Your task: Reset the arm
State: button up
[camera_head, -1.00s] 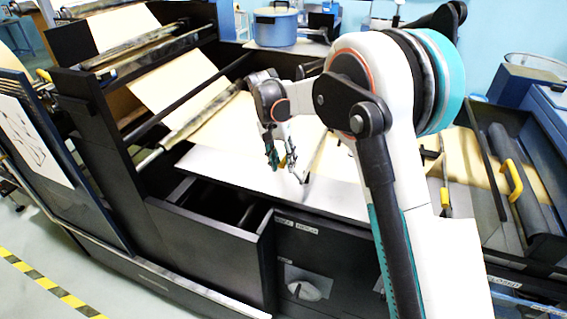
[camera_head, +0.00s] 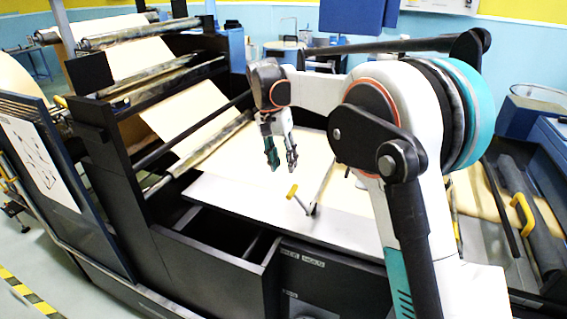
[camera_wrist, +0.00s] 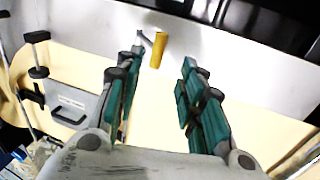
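My gripper (camera_head: 280,158) hangs above the paper-covered table (camera_head: 340,205) in the head view, fingers pointing down. In the wrist view my gripper (camera_wrist: 158,95) has its two teal-padded fingers apart, with nothing between them. A tool with a yellow handle (camera_head: 292,191) is on the table below and slightly right of the fingertips. The yellow handle (camera_wrist: 158,50) also shows beyond the fingertips in the wrist view, apart from them.
An open dark drawer (camera_head: 215,235) sticks out at the front left of the table. Kraft paper runs over rollers (camera_head: 140,85) at the left. A dark roller with a yellow grip (camera_head: 522,213) lies at the right. The table around the yellow handle is mostly clear.

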jog(key=s+d+r+n+t+y+b, duration=0.1)
jog(key=s+d+r+t+b, duration=0.15)
jog(key=s+d, duration=0.4)
jog(key=s+d+r+n+t+y+b, duration=0.1)
jog(key=s+d+b, duration=0.2)
jog(key=s+d, duration=0.4)
jog(key=s+d+f+n+t+b, duration=0.1)
jog(key=s+d+f+t+b, duration=0.1)
jog(key=s+f, duration=0.4)
jog(key=s+d+f+n+t+b, duration=0.1)
jog(key=s+f, duration=0.5)
jog(key=s, duration=0.8)
jog(key=d+t+b, duration=0.1)
jog(key=d+b, duration=0.1)
jog(key=d, duration=0.1)
jog(key=shift+s+d+f+n+t, duration=0.2)
jog(key=shift+s+f+n+t, duration=0.1)
jog(key=shift+s+f+t, duration=0.1)
